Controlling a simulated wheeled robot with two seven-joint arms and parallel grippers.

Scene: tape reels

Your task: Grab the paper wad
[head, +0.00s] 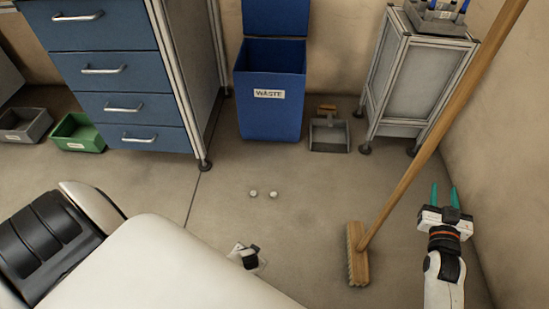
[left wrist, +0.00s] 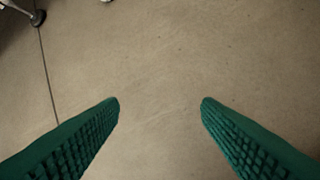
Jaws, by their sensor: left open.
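Two small whitish wads lie close together on the floor in the head view, a left paper wad (head: 253,193) and a right paper wad (head: 273,194). My left gripper (left wrist: 161,101) is open in the left wrist view, with bare floor between its green fingers. A small pale thing is cut off at that view's top edge; I cannot tell what it is. In the head view my left arm hides most of the left gripper. My right gripper (head: 445,196) is open and empty at the right, its teal fingers pointing away from me.
A blue waste bin (head: 270,115) stands behind the wads, with a dustpan (head: 329,134) to its right. A broom (head: 357,255) leans between the wads and my right gripper. Blue drawers (head: 120,70) stand left, a grey cabinet (head: 415,80) right. Floor around the wads is clear.

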